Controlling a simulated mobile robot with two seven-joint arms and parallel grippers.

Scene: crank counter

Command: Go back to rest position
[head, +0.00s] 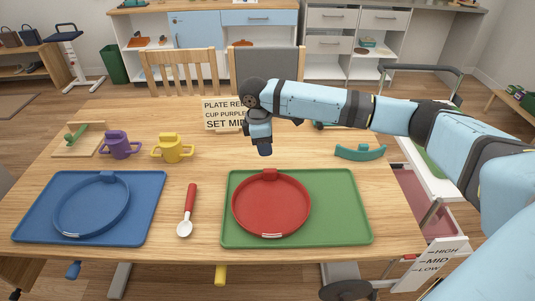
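My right gripper (264,150) points down over the far middle of the wooden table (205,150), in front of a sign (220,113). My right arm reaches in from the right edge and hides part of the sign. The fingers are seen narrowly, so I cannot tell whether they are open or shut, and no held thing shows. My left gripper and arm are not in view.
A red plate (271,205) lies on a green mat (343,205), a blue plate (91,206) on a blue mat (150,190). A spoon (190,200), purple cup (120,145), yellow cup (173,147) and teal handle-like piece (360,152) are on the table. Chairs (180,72) stand behind.

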